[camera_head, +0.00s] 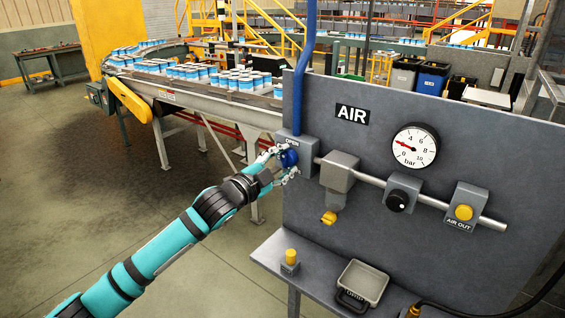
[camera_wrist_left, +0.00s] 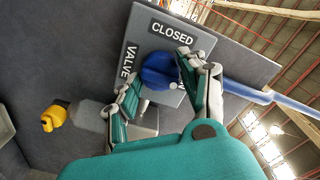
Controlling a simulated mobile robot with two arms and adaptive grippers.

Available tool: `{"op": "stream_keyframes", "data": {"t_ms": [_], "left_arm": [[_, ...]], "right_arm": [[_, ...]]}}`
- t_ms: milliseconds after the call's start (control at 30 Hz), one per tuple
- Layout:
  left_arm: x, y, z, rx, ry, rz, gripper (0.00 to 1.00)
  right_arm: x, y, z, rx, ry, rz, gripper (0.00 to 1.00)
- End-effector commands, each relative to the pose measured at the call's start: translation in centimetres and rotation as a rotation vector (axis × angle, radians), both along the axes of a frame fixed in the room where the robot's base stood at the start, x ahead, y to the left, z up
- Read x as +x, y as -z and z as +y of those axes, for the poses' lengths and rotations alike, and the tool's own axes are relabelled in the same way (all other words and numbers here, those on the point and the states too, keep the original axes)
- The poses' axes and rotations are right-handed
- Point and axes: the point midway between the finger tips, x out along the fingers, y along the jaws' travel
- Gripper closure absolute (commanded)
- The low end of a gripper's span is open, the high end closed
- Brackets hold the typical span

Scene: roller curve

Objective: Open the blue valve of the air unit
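The blue valve (camera_head: 289,157) is a round knob on a grey plate at the upper left of the air panel. My left gripper (camera_head: 287,161) is at the knob, with its fingers spread on either side of it. In the left wrist view the blue knob (camera_wrist_left: 157,71) sits between the two fingertips (camera_wrist_left: 159,68), and I cannot tell whether they press on it. The plate carries the labels CLOSED (camera_wrist_left: 173,33) and VALVE (camera_wrist_left: 129,62); an OPEN label (camera_head: 292,141) shows above the knob in the head view. My right gripper is in neither view.
A pressure gauge (camera_head: 414,147) has its red needle near the low end. A black knob (camera_head: 398,200) and yellow knobs (camera_head: 463,212) sit along the panel. A shelf below holds a grey tray (camera_head: 363,283) and a yellow button (camera_head: 291,257). A conveyor with cans stands behind.

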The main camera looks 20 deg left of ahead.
Motion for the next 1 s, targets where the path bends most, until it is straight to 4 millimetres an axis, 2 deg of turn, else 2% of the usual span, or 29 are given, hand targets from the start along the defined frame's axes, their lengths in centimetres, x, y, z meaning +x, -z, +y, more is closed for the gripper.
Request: {"op": "stream_keyframes", "data": {"t_ms": [33, 133, 500, 633, 900, 1000], "left_arm": [[0.0, 0.0, 0.0, 0.0, 0.001, -0.001, 0.49], [0.0, 0.0, 0.0, -0.001, 0.0, 0.0, 0.36], [-0.6, 0.1, 0.3, -0.001, -0.001, 0.003, 0.36], [-2.5, 0.2, 0.9, 0.001, 0.0, 0.002, 0.36], [-8.1, 0.2, 3.0, 0.002, -0.001, 0.004, 0.36], [-9.6, 0.2, 3.5, 0.0, -0.001, 0.004, 0.36]], "right_arm": [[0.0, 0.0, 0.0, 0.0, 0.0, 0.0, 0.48], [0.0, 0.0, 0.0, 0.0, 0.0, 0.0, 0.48], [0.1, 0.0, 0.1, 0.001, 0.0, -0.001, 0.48], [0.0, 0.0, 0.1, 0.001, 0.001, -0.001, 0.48], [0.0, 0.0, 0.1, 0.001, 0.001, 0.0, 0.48], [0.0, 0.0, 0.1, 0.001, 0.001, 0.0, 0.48]]}}
